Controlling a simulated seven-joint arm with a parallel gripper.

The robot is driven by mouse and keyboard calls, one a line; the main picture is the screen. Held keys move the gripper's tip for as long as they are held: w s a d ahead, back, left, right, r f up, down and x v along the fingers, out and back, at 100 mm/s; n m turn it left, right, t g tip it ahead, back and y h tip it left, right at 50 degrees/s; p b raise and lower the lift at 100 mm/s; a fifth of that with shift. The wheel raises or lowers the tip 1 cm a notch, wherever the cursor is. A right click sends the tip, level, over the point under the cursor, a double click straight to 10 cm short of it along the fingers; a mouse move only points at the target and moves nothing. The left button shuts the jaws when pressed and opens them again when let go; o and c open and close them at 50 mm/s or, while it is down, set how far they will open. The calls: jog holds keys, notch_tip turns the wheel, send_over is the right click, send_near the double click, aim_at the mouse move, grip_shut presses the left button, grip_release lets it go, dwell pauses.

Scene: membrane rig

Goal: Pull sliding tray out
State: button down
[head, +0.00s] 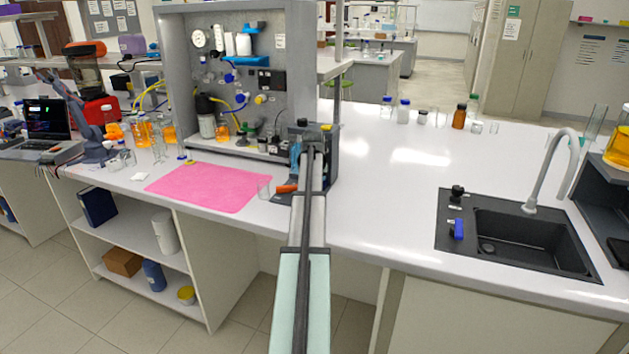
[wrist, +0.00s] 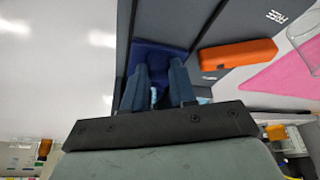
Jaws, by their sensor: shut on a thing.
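A dark upright unit (head: 327,160) stands at the right end of the membrane rig's base, with some blue showing on its left. My arm reaches to it from the front and hides much of it, and my gripper is hard to make out there. In the wrist view, my gripper (wrist: 157,82) has its two dark blue fingers close together on a dark blue part (wrist: 160,52), which looks like the sliding tray. A small light blue bit shows between the fingers. The tray's full outline is hidden, so I cannot tell how far out it is.
An orange piece (wrist: 238,55) lies left of my arm in the head view (head: 287,189), near a glass beaker (head: 264,187) and a pink mat (head: 215,188). The grey rig panel (head: 265,40) stands behind. The bench right of my arm is clear up to the black sink (head: 515,240).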

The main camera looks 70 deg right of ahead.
jog(key=a, duration=0.9)
jog(key=shift+a, duration=0.15)
jog(key=shift+f, duration=0.1)
jog(key=c, duration=1)
grip_release()
jog(key=shift+o, duration=0.5)
jog(key=shift+r, duration=0.2)
jog(key=v, duration=1.3)
jog(key=shift+r, duration=0.25)
jog(key=shift+a, duration=0.1)
